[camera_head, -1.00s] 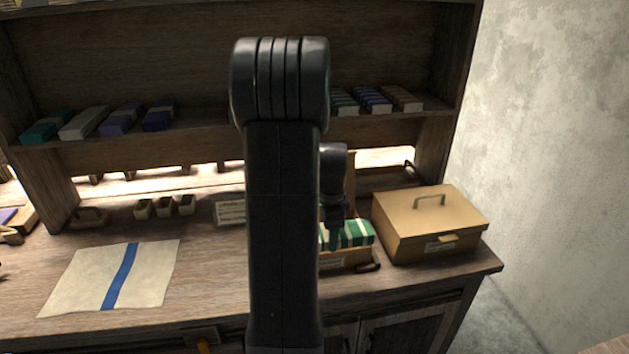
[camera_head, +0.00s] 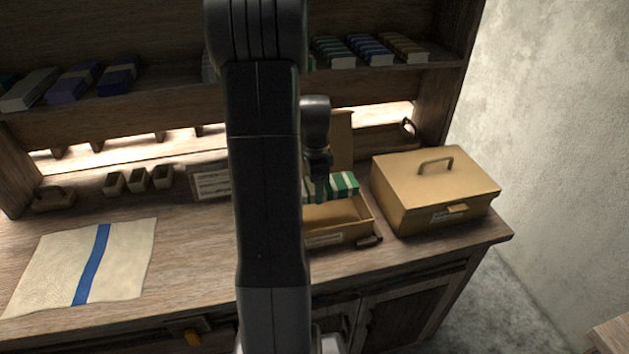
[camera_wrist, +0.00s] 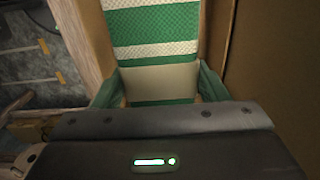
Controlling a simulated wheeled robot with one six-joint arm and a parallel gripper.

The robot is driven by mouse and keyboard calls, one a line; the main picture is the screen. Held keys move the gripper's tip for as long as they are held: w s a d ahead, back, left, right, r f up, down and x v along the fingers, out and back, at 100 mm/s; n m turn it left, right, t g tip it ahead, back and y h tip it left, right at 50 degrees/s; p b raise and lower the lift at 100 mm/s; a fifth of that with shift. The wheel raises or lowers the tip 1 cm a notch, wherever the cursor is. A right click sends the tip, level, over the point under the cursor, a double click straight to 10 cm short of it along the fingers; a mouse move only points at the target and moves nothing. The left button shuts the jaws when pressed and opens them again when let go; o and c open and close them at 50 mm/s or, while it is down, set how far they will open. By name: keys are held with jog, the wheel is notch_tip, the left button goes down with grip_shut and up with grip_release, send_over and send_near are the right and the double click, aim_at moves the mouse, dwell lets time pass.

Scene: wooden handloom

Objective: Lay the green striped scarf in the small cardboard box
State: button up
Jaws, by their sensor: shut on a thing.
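The green and white striped scarf (camera_head: 343,185) is a folded block at the back of the small cardboard box (camera_head: 340,236), which is open with its lid raised behind. My gripper (camera_head: 319,192) is shut on the scarf from above. The box's bare inside shows in front of the scarf. In the wrist view the scarf (camera_wrist: 152,25) runs between the two fingers (camera_wrist: 158,88), with cardboard on both sides. I cannot tell whether the scarf touches the box floor. My arm hides the box's left part.
A larger closed tan box (camera_head: 435,190) with a handle stands just right. A cream cloth with a blue stripe (camera_head: 92,262) lies at the left. Small pots (camera_head: 138,179) stand behind it. A shelf above holds folded textiles (camera_head: 371,50). The bench edge is in front.

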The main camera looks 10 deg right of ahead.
jog(key=shift+f+b, duration=3.5)
jog(key=shift+f, duration=1.85)
jog(key=o, duration=1.1)
notch_tip(320, 180, up, 14)
jog(key=shift+f, duration=0.1)
jog(key=shift+f, duration=0.1)
